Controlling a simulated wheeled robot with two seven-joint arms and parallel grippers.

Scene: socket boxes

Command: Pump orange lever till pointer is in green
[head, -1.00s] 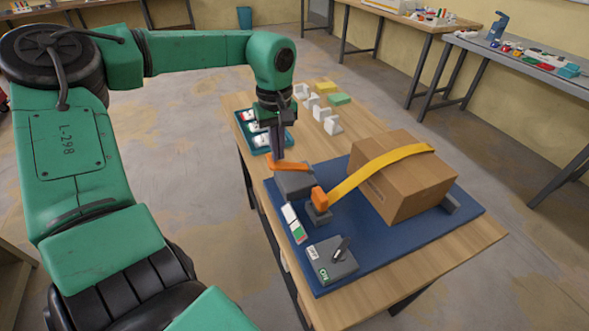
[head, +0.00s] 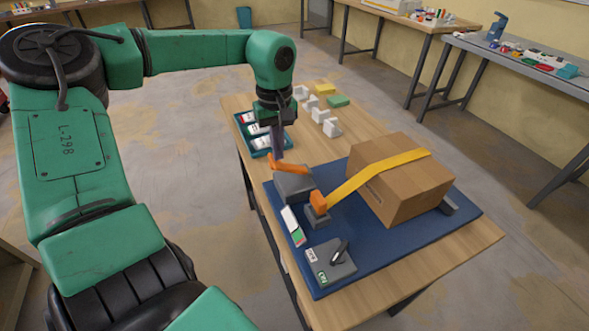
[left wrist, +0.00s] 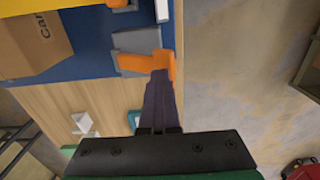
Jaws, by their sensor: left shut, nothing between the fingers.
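The orange lever (head: 291,169) sits on a grey block (head: 294,186) on the blue board; in the left wrist view the lever (left wrist: 135,62) also shows. My left gripper (head: 276,156) points down with its fingers shut and empty, the tips at the lever's left end. In the left wrist view the fingertips (left wrist: 160,75) meet or overlap the orange part; I cannot tell how firmly they touch. A white gauge plate (head: 290,219) with a green patch (head: 299,238) stands in front of the block. Its pointer is too small to make out. My right gripper is not in view.
A cardboard box (head: 405,185) under a yellow strap (head: 375,170) fills the board's right part. An orange strap end (head: 318,201) and a grey switch box (head: 331,262) are near the gauge. A teal tray (head: 259,146) and several white blocks stand behind.

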